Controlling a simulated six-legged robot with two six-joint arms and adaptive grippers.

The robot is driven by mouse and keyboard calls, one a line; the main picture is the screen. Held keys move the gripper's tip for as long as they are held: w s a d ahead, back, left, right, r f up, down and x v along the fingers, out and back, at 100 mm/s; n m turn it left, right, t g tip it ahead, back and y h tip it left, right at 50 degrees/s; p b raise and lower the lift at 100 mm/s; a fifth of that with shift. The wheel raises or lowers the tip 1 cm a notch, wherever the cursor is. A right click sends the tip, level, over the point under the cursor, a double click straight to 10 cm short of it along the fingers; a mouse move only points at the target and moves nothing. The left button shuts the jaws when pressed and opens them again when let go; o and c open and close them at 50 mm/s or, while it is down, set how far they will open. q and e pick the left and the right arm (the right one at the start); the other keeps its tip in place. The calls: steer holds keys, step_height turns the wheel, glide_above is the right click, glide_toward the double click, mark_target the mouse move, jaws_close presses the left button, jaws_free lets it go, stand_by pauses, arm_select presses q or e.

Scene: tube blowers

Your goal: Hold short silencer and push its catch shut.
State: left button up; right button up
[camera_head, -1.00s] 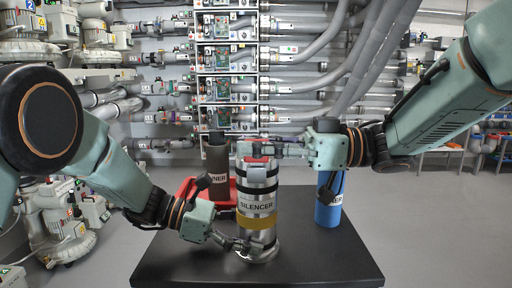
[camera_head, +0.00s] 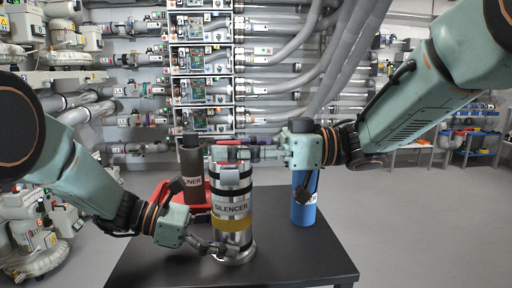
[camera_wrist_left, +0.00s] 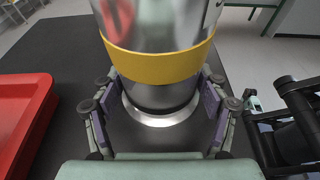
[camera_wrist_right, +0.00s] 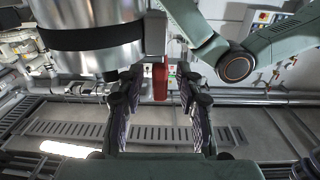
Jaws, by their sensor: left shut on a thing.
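The short silencer (camera_head: 231,228), a metal cylinder with dark bands, a yellow band and a SILENCER label, stands upright on the dark table. My left gripper (camera_head: 222,248) is shut around its lower part; the left wrist view (camera_wrist_left: 155,105) shows a pad on each side, below the yellow band (camera_wrist_left: 158,66). A grey plate (camera_head: 236,177) shows at the front of the silencer's top. My right gripper (camera_head: 235,153) is at the top, fingers apart. In the right wrist view a red piece (camera_wrist_right: 160,80) shows between the open fingers, beside the silencer; whether they touch it cannot be told.
A brown cylinder (camera_head: 191,170) and a red tray (camera_head: 165,200) stand behind and left of the silencer on the table (camera_head: 285,265). A blue cylinder (camera_head: 304,208) stands to the right. Pipes and a rack fill the back wall. The table's front right is clear.

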steer(key=d, duration=1.1)
steer(key=shift+s+d, duration=0.2)
steer(key=shift+d, duration=0.05)
arm_select(q)
steer(key=o, duration=0.9)
steer(key=shift+o, duration=0.2)
steer(key=v, duration=1.2)
steer(key=shift+d, duration=0.15)
